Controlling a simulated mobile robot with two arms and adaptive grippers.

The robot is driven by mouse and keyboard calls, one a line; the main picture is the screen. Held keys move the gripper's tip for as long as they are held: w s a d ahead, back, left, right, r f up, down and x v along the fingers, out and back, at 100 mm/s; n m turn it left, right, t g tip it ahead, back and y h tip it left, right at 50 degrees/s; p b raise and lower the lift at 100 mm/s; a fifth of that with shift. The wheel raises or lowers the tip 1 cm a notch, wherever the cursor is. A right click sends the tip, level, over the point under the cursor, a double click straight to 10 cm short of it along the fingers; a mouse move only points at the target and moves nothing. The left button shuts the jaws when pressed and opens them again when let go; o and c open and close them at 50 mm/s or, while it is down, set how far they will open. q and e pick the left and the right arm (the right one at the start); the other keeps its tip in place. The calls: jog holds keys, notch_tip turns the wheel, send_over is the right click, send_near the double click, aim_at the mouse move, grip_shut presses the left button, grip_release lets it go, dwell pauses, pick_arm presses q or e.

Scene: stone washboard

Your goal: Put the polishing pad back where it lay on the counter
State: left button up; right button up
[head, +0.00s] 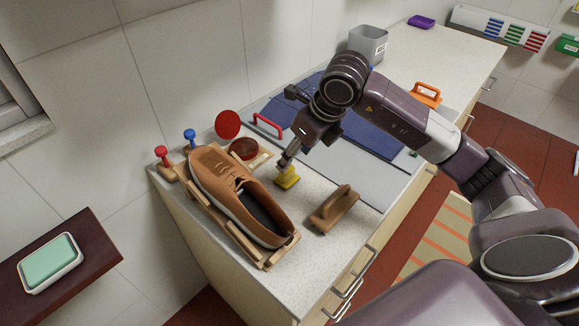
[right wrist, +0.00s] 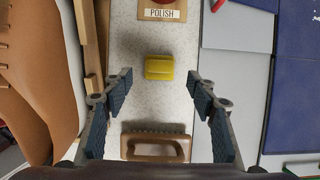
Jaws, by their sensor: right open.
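The yellow polishing pad (head: 287,178) lies on the speckled counter (head: 300,250), between the brown shoe (head: 237,195) and the wooden brush (head: 334,209). In the right wrist view the pad (right wrist: 159,68) lies on bare counter, below the POLISH label. My right gripper (head: 285,161) is just above the pad in the head view, partly covering it. In the right wrist view its fingers (right wrist: 157,82) are spread wide, one on either side of the pad and apart from it, with nothing between them touching. My left gripper is not in view.
The brush (right wrist: 155,146) lies close by, near the counter's front edge. A polish tin (head: 243,148) sits behind the pad on a wooden holder, near a red disc (head: 228,124). Blue panels (head: 345,130) and a grey panel (head: 365,172) lie to the right.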

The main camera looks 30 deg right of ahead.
jog(key=shift+v, duration=2.3)
